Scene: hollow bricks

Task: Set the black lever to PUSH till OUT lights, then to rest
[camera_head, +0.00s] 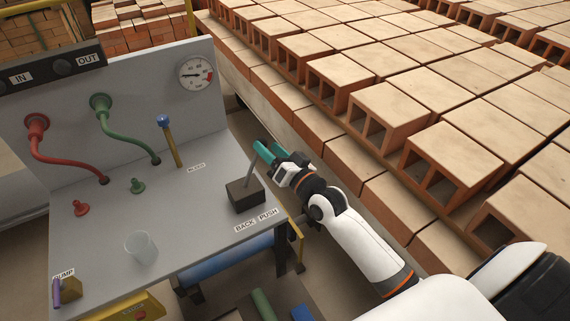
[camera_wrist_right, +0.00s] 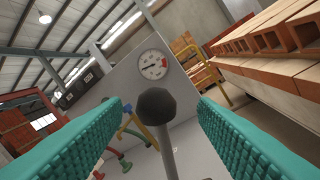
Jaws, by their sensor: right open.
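The black lever has a dark block base (camera_head: 245,195) near the right edge of the grey bench. Its grey rod (camera_head: 251,174) leans slightly right in the head view. The BACK PUSH label (camera_head: 257,220) is in front of it. My right gripper (camera_head: 267,152) is open at the rod's top, its green fingers hiding the knob there. In the wrist view the black knob (camera_wrist_right: 157,105) shows between the two spread fingers, with a gap on both sides. The OUT sign (camera_head: 87,58) has a round dark lamp (camera_head: 62,67) beside it, which looks unlit. My left gripper is not in view.
A gauge (camera_head: 196,73) is on the back panel. Red and green hoses (camera_head: 128,138), a blue-topped stick valve (camera_head: 170,140), a clear cup (camera_head: 141,248) and a purple-handled pump lever (camera_head: 58,291) are on the bench. Rows of hollow bricks (camera_head: 380,110) stand at the right.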

